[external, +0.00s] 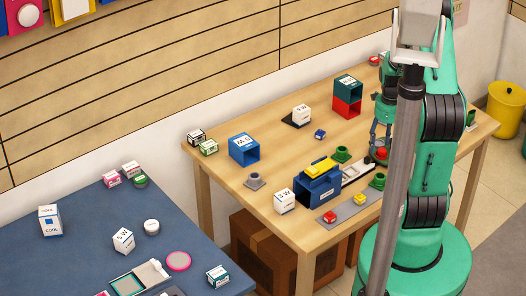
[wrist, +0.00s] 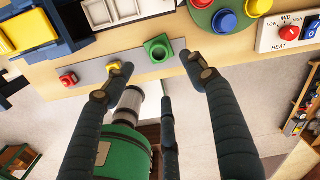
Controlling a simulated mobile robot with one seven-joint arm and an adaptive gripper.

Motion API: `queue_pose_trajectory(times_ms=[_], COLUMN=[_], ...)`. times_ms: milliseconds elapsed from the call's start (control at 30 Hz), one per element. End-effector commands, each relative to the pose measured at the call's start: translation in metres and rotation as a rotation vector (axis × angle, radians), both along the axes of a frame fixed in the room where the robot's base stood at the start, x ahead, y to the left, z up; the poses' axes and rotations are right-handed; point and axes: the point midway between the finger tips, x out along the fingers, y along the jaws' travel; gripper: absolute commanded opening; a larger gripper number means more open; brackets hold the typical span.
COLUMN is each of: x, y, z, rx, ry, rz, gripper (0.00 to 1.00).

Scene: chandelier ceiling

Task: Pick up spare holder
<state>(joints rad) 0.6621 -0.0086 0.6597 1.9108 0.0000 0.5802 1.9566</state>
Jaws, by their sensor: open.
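No label shows which piece is the spare holder. A green square holder with a round opening (external: 378,180) sits at the right end of a grey strip on the wooden table; it also shows in the wrist view (wrist: 158,50). A similar green holder (external: 342,154) stands alone farther back, and a grey one (external: 255,180) lies near the table's left edge. My gripper (external: 380,143) is open and empty above the table's right part. In the wrist view its fingertips (wrist: 158,70) appear on either side of the green strip holder, with no contact visible.
The grey strip (external: 345,208) also bears red and yellow pieces. A blue box with a yellow top (external: 318,186) and a white tray (external: 356,172) stand close by. A round green base with coloured buttons (wrist: 226,22) and a heat dial panel (wrist: 290,32) are near the gripper.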

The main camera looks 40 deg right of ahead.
Motion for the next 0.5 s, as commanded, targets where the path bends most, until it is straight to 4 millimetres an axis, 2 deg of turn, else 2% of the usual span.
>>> queue_pose_trajectory(times_ms=[267,500], x=[0.0,0.0], y=[0.0,0.001], z=[-0.014,-0.049], rx=[0.001,0.001], ry=[0.0,0.002], rz=[0.002,0.002], gripper=[0.56,0.56])
